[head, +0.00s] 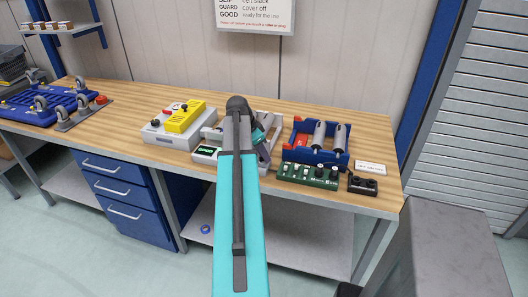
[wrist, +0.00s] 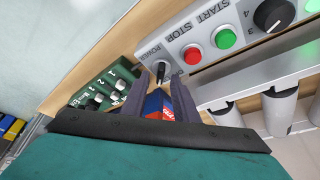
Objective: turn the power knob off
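The power knob (wrist: 162,72) is a small dark knob with a pale mark. It sits at the lower left corner of a light grey control panel (wrist: 204,33), beside the word POWER, in the wrist view. My gripper (wrist: 161,82) has its two dark fingers apart, with their tips close to the knob, which shows in the gap between them. I cannot tell whether either finger touches it. In the head view my gripper (head: 262,128) is over the middle of the bench, and my teal arm hides much of what lies beneath it.
A red STOP button (wrist: 193,55), a green START button (wrist: 224,36) and a black dial (wrist: 273,15) share the panel. A green switch box (head: 308,173) and a blue roller stand (head: 290,153) are to the right. A yellow device (head: 184,116) is left.

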